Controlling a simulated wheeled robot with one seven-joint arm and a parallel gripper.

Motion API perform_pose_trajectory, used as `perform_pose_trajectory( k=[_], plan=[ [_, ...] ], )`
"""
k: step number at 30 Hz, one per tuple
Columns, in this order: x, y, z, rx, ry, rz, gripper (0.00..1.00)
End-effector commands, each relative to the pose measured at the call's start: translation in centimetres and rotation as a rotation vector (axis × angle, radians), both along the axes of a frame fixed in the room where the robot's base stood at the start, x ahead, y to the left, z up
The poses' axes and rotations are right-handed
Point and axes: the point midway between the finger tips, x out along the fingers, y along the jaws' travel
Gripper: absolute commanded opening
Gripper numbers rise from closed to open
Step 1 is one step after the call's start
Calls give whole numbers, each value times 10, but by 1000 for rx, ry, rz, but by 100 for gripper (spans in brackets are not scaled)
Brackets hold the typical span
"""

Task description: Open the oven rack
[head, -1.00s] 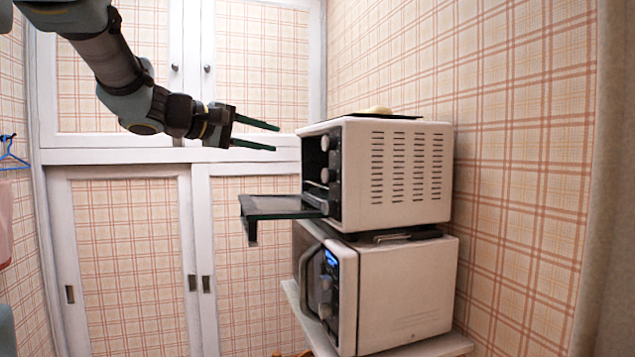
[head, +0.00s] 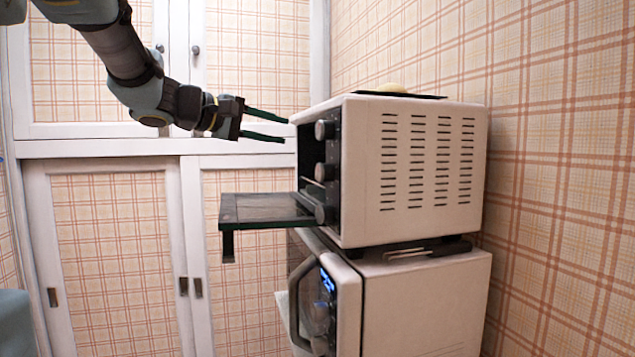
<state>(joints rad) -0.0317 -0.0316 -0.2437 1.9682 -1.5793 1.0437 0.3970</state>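A white toaster oven (head: 415,165) stands on top of a microwave, its front facing left. Its door (head: 262,208) is folded down flat, with the handle hanging at its outer end. Thin rack bars (head: 314,182) show at the edge of the opening; most of the rack and the inside are hidden by the oven's side. My gripper (head: 285,128) is in front of and above the lowered door, near the height of the oven's upper front edge. Its two green fingers point right towards the opening, apart and with nothing between them.
The white microwave (head: 425,305) below has a handle on its front left. A dark tray (head: 398,95) with a pale item lies on the oven's top. Tongs (head: 425,251) lie between the two appliances. White cupboards (head: 110,160) stand behind; the space left of the oven door is free.

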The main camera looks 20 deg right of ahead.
Motion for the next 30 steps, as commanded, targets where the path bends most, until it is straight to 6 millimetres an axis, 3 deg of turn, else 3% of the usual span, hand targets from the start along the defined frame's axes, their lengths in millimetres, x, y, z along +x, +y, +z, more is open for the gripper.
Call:
perform_pose_trajectory(
  k=[11,24,30],
  plan=[
    [0,0,-33,0,0,0,36],
    [0,0,-97,0,0,0,36],
    [2,-4,-101,0,0,-1,36]
  ],
)
